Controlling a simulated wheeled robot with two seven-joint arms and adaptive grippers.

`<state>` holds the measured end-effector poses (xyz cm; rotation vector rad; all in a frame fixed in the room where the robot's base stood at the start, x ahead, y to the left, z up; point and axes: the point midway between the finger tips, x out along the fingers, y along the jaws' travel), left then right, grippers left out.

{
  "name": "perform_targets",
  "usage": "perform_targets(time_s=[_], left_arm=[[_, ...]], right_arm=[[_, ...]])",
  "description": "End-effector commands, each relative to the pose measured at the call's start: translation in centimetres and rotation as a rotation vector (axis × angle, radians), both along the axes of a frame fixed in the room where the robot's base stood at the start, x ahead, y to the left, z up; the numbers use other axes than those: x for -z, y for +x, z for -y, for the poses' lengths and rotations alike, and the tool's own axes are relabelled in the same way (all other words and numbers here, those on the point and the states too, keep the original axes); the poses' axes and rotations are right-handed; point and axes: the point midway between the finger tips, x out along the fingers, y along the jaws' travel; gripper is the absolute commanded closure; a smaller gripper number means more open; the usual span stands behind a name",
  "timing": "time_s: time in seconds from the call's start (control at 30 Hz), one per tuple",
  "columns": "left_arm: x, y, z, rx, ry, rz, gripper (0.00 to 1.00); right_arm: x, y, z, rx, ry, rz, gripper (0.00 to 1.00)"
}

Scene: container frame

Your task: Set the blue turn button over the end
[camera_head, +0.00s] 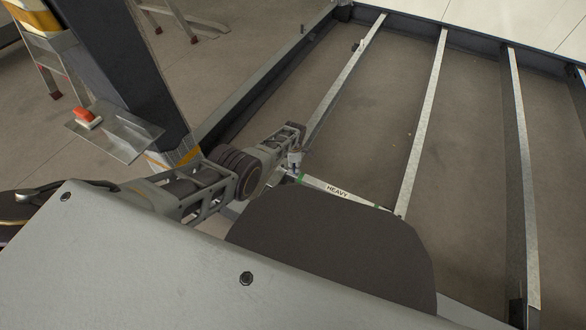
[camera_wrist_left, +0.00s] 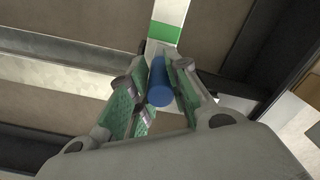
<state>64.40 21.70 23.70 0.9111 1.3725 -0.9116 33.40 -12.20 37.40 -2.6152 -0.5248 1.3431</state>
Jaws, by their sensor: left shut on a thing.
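The blue turn button (camera_wrist_left: 159,86) is a short blue cylinder in the left wrist view. It sits between the two green-padded fingers of my left gripper (camera_wrist_left: 158,68), which is shut on it. In the head view my left gripper (camera_head: 294,160) is over the left end of a pale strip labelled HEAVY (camera_head: 338,191); the button is too small to make out there. The strip's green band (camera_wrist_left: 164,31) shows just beyond the fingertips in the wrist view. Whether the button touches anything below is hidden. My right gripper is not in view.
Several pale metal bars (camera_head: 424,110) cross the dark frame (camera_head: 230,112) over a brown floor. A trowel with a red handle (camera_head: 88,119) lies at the left beside a dark post (camera_head: 125,75). Light panels (camera_head: 500,25) lie at the top right.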

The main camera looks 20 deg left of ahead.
Motion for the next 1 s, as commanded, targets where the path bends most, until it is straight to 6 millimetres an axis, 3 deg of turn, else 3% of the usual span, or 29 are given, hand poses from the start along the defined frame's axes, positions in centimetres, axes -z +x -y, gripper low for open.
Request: perform_targets(time_s=[0.47, 0.5, 0.67, 1.0], left_arm=[[-0.07, 0.19, 0.19, -0.016, -0.002, 0.002, 1.0], [-0.07, 0.19, 0.19, -0.015, -0.002, 0.002, 0.78], [-0.06, 0.18, 0.13, -0.016, -0.001, 0.002, 0.57], [-0.04, 0.15, 0.04, -0.016, -0.001, 0.001, 0.57]], right_arm=[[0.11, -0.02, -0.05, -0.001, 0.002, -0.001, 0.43], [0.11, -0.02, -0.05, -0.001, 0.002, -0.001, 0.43], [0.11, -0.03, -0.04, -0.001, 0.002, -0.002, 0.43], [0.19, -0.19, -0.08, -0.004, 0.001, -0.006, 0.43]])
